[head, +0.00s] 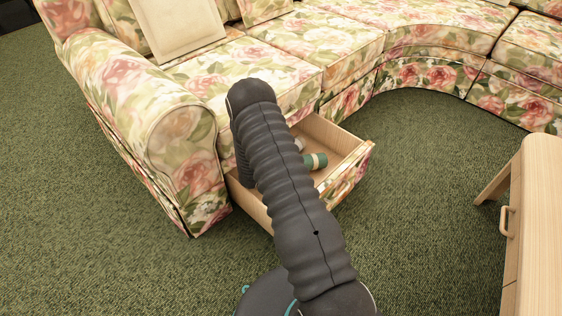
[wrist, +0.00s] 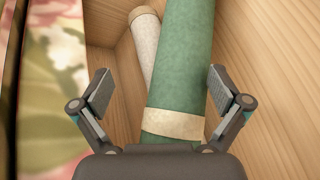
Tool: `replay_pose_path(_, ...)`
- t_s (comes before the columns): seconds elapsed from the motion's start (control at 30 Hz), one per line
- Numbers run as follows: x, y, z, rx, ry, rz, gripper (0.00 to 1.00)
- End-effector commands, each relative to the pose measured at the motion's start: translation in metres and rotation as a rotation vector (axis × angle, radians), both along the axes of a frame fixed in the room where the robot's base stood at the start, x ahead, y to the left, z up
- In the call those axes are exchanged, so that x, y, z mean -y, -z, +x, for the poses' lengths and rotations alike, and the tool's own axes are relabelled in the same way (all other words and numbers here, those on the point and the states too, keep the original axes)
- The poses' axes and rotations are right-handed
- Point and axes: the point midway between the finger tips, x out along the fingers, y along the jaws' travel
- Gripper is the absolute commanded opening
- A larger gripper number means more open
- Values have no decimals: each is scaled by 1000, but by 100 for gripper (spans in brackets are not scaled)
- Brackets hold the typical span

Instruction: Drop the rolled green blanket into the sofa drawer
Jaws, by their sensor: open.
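The rolled green blanket (wrist: 182,70) has a beige band around its near end and lies inside the open sofa drawer (head: 346,139). Part of it shows in the head view (head: 317,160), to the right of my arm. My gripper (wrist: 160,88) is open over the blanket, with one finger on either side and a visible gap on the left. Whether the right finger touches it is hard to tell. The drawer has a pale wooden inside and a floral front. My arm hides much of the drawer and the gripper in the head view.
A cream roll (wrist: 146,45) lies in the drawer beside the green one, and its end shows in the head view (head: 299,144). The floral sofa's armrest (head: 180,140) is left of the drawer. A wooden cabinet (head: 540,220) stands at right. Green carpet between them is clear.

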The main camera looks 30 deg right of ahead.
Motion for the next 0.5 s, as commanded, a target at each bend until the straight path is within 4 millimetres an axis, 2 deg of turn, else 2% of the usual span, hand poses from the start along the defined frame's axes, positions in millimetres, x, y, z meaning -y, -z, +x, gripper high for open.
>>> replay_pose_path(0.03, -4, -8, -1, 0, -2, 0, 99)
replay_pose_path(0.5, -72, -51, -44, 1, -3, 0, 99)
